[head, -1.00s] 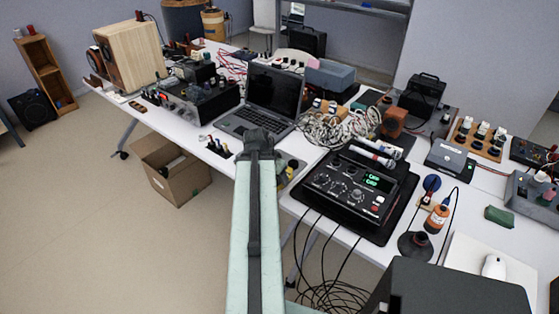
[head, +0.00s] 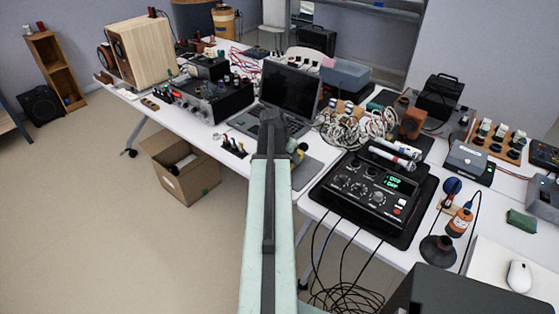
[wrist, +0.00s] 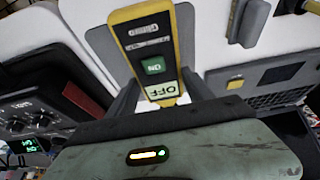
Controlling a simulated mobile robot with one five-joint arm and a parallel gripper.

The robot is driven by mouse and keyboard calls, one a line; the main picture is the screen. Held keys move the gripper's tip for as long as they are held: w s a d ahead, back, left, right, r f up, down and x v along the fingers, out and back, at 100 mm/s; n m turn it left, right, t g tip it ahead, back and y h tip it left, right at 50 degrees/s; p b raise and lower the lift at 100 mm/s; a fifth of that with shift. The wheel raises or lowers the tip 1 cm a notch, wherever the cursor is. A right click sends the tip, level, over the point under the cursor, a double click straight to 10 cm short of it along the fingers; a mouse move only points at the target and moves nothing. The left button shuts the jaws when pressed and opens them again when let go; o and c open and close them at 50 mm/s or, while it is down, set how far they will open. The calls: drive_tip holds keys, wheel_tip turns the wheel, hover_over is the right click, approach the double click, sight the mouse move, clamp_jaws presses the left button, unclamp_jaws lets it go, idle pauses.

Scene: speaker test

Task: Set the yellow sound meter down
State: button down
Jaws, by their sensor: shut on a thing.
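In the head view my arm hides most of the gripper and meter. A small yellow part (head: 302,147) shows just right of the arm, over the grey mat (head: 308,174) in front of the laptop.
The open laptop (head: 290,90) stands just beyond the arm. A black mixer (head: 368,190) on a dark base is to the right, with a cable tangle (head: 352,128) behind. A cardboard box (head: 185,185) stands on the floor at left. White tabletop shows around the mat.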

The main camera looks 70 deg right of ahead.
drive_tip(key=shift+d, duration=0.2)
drive_tip(key=shift+w+d+f, duration=0.15)
drive_tip(key=shift+w+d, duration=0.3)
drive_tip(key=shift+d, duration=0.05)
drive_tip(key=f+b, duration=0.3)
drive_tip(key=b, duration=0.1)
drive_tip(key=shift+s+a+f, duration=0.1)
drive_tip(key=shift+s+f, duration=0.2)
drive_tip(key=shift+w+a+r, duration=0.1)
drive_tip(key=shift+w+r, duration=0.05)
drive_tip(key=shift+w, duration=0.15)
drive_tip(key=shift+c, duration=2.1)
unclamp_jaws()
